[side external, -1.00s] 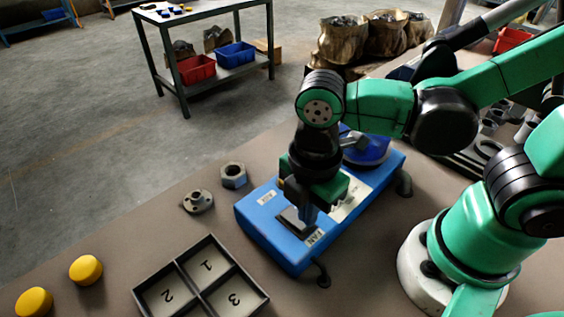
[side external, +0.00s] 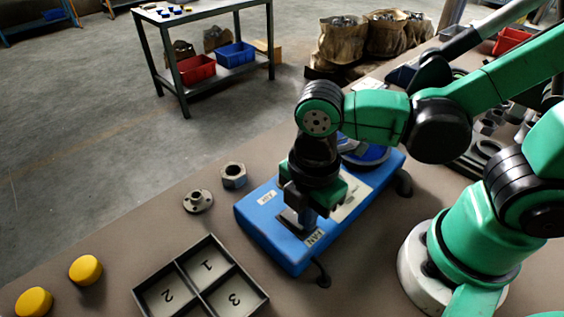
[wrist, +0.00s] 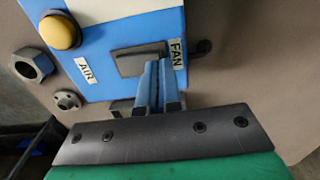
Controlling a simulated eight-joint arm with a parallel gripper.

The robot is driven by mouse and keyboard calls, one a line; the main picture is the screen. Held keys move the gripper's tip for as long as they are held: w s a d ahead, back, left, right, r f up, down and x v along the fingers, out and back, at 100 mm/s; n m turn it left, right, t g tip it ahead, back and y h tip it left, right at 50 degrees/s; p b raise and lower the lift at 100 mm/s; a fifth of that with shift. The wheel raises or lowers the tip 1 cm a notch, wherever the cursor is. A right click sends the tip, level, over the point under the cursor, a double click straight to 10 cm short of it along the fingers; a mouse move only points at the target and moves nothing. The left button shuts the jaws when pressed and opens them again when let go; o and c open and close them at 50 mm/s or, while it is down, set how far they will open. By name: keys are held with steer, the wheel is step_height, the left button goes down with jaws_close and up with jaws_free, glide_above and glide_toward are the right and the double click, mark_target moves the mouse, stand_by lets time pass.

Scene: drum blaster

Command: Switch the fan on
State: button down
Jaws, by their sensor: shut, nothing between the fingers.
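The blue box (side external: 262,222) lies on the table with a dark fan switch (wrist: 138,62) set in its top. A white FAN label (wrist: 177,54) sits beside the switch. My gripper (wrist: 161,66) points down at the switch, its blue fingers closed together with nothing between them. In the wrist view the fingertips overlap the switch's edge close to the label; I cannot tell if they touch it. The switch's on or off position is not clear.
An AIR label (wrist: 86,70) and a yellow button (wrist: 60,30) are on the box. A hex nut (side external: 233,175) and a flanged part (side external: 198,201) lie left of it. A numbered tray (side external: 151,289) and two yellow discs (side external: 86,269) are at the front left.

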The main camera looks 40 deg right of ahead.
steer(key=shift+f, duration=0.3)
steer(key=shift+r, duration=3.05)
steer(key=w+d+m+t, duration=0.1)
steer(key=m, duration=0.2)
steer(key=w+d+m+t, duration=0.1)
steer(key=w+d+m, duration=0.1)
steer(key=m, duration=0.1)
steer(key=w+d+m+t+y, duration=0.1)
steer(key=d+m, duration=0.1)
steer(key=m, duration=0.1)
steer(key=shift+w+d+r, duration=0.1)
steer(key=shift+w+r, duration=0.05)
steer(key=shift+w, duration=0.05)
steer(key=w+d+r+m+t+h, duration=0.1)
steer(key=w+d+m+t, duration=0.2)
steer(key=d+m, duration=0.3)
steer(key=m+t, duration=0.1)
steer(key=m, duration=0.2)
steer(key=shift+d+r, duration=0.2)
steer(key=shift+r, duration=0.05)
